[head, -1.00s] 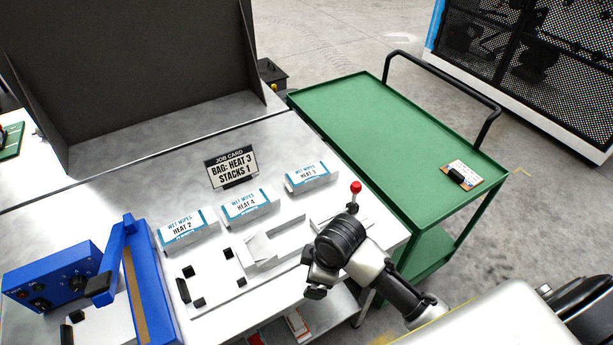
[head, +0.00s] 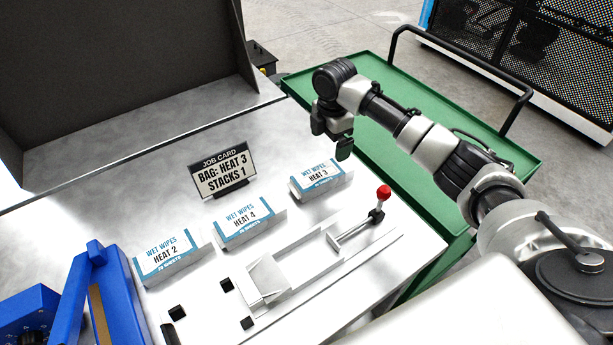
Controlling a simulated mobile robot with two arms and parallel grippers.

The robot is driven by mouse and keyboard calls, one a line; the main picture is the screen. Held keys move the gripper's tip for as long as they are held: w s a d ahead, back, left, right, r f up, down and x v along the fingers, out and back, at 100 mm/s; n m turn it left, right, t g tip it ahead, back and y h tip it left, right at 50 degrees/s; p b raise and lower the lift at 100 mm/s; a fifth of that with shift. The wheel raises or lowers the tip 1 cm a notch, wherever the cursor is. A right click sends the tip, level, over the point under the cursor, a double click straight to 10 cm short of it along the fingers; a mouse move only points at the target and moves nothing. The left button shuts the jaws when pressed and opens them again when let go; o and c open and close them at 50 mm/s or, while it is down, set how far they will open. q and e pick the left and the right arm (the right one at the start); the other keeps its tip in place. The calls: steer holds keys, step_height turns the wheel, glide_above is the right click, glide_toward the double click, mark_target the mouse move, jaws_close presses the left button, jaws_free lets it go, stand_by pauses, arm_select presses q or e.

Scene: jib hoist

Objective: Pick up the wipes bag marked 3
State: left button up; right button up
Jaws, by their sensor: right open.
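The wipes bag marked Heat 3 (head: 318,178) lies on the metal table, the rightmost of three white and blue wipes bags. Heat 4 (head: 243,222) and Heat 2 (head: 169,256) lie to its left. My right gripper (head: 331,145) is open and empty. It hangs above and just behind the Heat 3 bag, fingers pointing down, apart from it as far as I can tell. My left gripper is not in view.
A job card (head: 222,171) reading "Bag: Heat 3, Stacks 1" stands behind the bags. A metal fixture with a red-knobbed lever (head: 383,192) is in front. A green cart (head: 383,84) stands to the right. A blue device (head: 112,305) is at lower left.

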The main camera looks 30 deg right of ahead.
mark_target(331, 169)
steer(key=shift+s+d+f, duration=0.1)
steer(key=shift+f, duration=0.2)
steer(key=f, duration=0.2)
steer(key=s+f+p, duration=0.1)
steer(key=f, duration=0.1)
steer(key=shift+w+f, duration=0.1)
steer(key=shift+f, duration=0.2)
step_height(331, 169, down, 4)
steer(key=shift+f+p, duration=0.15)
steer(key=shift+p, duration=0.5)
steer(key=shift+f, duration=0.25)
steer(key=shift+c, duration=0.5)
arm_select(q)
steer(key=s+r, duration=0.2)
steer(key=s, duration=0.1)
arm_select(e)
steer(key=c, duration=0.9)
